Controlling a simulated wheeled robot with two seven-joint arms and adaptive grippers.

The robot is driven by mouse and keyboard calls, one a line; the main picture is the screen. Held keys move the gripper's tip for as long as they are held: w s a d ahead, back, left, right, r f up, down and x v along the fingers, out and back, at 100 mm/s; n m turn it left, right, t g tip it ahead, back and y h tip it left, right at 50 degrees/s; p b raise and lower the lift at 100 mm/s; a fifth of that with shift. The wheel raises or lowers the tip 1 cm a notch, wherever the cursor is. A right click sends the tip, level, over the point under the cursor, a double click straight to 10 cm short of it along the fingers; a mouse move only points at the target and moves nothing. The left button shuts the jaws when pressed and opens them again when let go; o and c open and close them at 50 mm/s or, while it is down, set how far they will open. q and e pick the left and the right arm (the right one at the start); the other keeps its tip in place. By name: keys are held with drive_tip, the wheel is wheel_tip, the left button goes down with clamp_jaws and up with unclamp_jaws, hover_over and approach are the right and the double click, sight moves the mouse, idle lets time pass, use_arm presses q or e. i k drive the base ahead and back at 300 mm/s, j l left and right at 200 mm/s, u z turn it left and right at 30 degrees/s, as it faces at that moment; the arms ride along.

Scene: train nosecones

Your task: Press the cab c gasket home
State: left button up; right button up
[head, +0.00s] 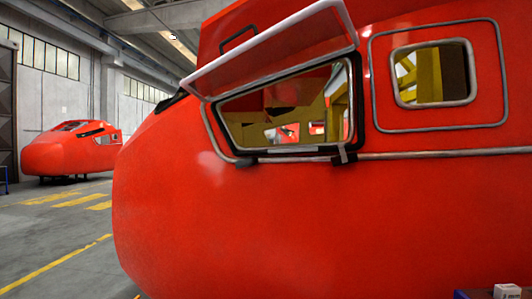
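A large red train nosecone (215,220) fills most of the head view. Its side window opening has a black rim (354,110) and a red flap (280,48) with a pale edge raised above it. A grey gasket-like strip (215,133) runs down the left of this opening and along below it. A smaller window to the right has a grey gasket (396,88) around it. I cannot tell which cab is cab c, or whether any gasket stands proud. Neither gripper is in view.
Two small dark pieces (246,162) sit at the window's lower edge. Another red nosecone (62,152) stands far left on dark supports. The grey floor (60,225) with yellow markings is clear at left. A small white box (506,291) is at the bottom right.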

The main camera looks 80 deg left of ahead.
sight(306, 149)
drive_tip(key=u, duration=2.5)
drive_tip(key=j, duration=0.05)
